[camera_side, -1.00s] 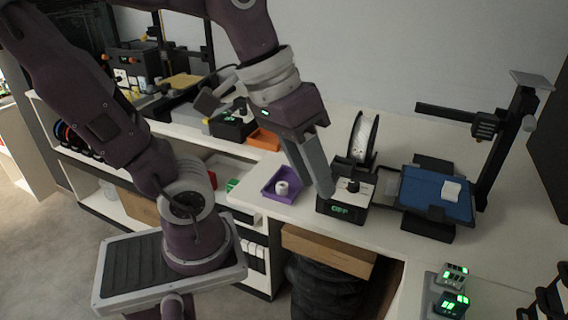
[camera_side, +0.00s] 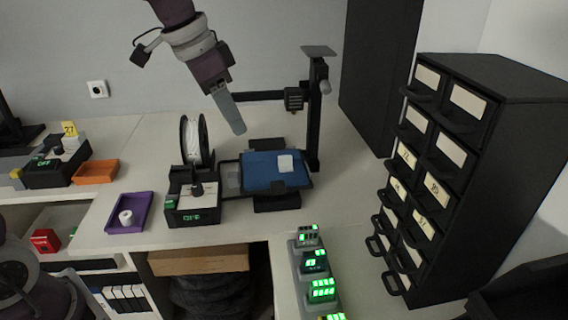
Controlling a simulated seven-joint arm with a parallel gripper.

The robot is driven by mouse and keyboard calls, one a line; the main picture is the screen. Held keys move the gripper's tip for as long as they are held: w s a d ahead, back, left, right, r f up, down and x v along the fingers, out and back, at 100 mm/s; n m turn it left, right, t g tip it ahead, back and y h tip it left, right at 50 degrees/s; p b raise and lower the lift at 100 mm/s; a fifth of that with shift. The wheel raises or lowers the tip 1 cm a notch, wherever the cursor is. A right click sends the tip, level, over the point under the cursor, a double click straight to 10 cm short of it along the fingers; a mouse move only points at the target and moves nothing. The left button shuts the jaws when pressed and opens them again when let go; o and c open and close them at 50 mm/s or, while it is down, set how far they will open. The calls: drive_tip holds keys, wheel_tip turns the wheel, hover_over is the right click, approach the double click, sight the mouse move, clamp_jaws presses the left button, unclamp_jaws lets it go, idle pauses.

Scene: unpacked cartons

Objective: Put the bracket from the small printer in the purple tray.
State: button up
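The small printer (camera_side: 317,110) stands on the white bench, with a blue bed (camera_side: 262,177). A small white piece, which looks like the bracket (camera_side: 285,163), lies on the right part of that bed. The purple tray (camera_side: 112,223) sits near the bench's front edge, left of the printer, with a white ring-shaped piece (camera_side: 126,217) in it. My gripper (camera_side: 238,130) hangs above the back left part of the bed, apart from the white piece. Its fingers overlap from this side, so the gap between them cannot be made out.
A control box (camera_side: 193,205) and an upright filament spool (camera_side: 195,140) stand between tray and bed. The printer's horizontal arm runs behind my gripper. An orange tray (camera_side: 95,172) is at the left. A black drawer cabinet (camera_side: 470,180) stands at the right.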

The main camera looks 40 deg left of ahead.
sight(284, 156)
drive_tip(key=w+f+m, duration=0.1)
drive_tip(key=w+f, duration=0.5)
drive_tip(key=w+a+f+m+h, duration=0.1)
drive_tip(key=w+f, duration=0.4)
drive_tip(key=f, duration=0.1)
drive_tip(key=w+f+m, duration=0.1)
drive_tip(key=w+f, duration=0.5)
drive_tip(key=shift+w+a+g+h, duration=0.3)
drive_tip(key=shift+a+g+h, duration=0.1)
drive_tip(key=shift+c, duration=0.5)
clamp_jaws()
